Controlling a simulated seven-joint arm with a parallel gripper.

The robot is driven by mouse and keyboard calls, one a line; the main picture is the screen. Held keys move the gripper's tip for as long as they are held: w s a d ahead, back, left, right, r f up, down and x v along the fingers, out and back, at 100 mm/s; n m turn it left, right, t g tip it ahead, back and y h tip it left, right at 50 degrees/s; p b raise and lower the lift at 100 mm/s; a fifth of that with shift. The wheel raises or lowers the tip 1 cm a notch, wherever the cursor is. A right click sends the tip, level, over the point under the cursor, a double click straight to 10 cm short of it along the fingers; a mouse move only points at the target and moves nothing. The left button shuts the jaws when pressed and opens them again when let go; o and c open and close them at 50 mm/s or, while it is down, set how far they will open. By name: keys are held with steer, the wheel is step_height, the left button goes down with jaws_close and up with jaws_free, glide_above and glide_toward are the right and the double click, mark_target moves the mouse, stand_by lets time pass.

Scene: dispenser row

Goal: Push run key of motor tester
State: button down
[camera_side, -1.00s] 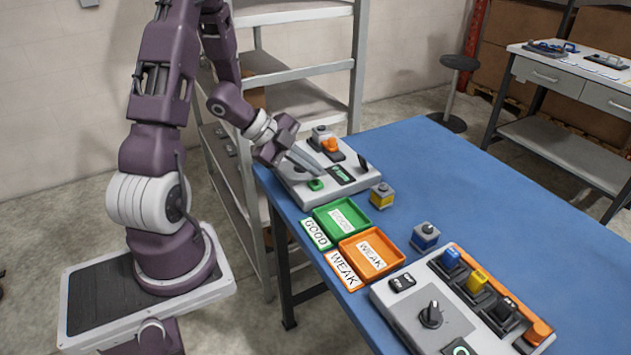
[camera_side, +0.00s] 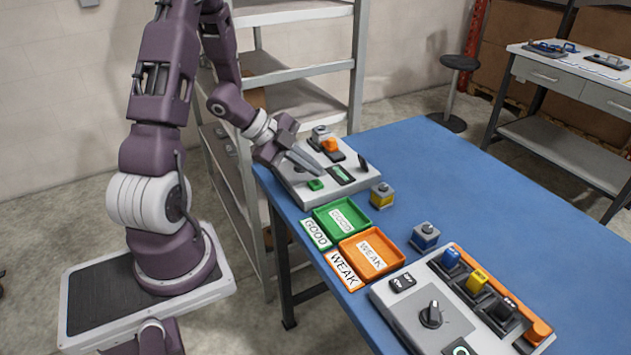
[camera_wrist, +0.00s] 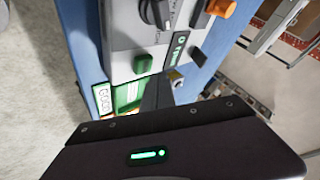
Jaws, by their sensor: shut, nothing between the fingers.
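The motor tester, a grey box (camera_side: 300,197), stands at the far left end of the blue table. Its green key (camera_side: 316,184) sits on its top, near the front; the key also shows in the wrist view (camera_wrist: 143,63). A small dark display (camera_side: 340,174) with green marks is beside the key. My gripper (camera_side: 322,176) is shut and empty, pointing down over the tester close to the green key. In the wrist view my fingertips (camera_wrist: 157,82) appear just below and right of the key. I cannot tell whether they touch it.
A green GOOD tray (camera_side: 318,212) and an orange WEAK tray (camera_side: 345,250) lie in front of the tester. Two small blocks, yellow-grey (camera_side: 382,195) and blue-grey (camera_side: 425,237), stand nearby. A second grey box (camera_side: 405,312) is at the near end. The table's right side is clear.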

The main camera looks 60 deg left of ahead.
mark_target(311, 183)
stand_by(0.4)
steer(key=shift+f, duration=0.45)
steer(key=shift+f, duration=0.5)
stand_by(0.5)
steer(key=shift+r, duration=1)
steer(key=shift+r, duration=3)
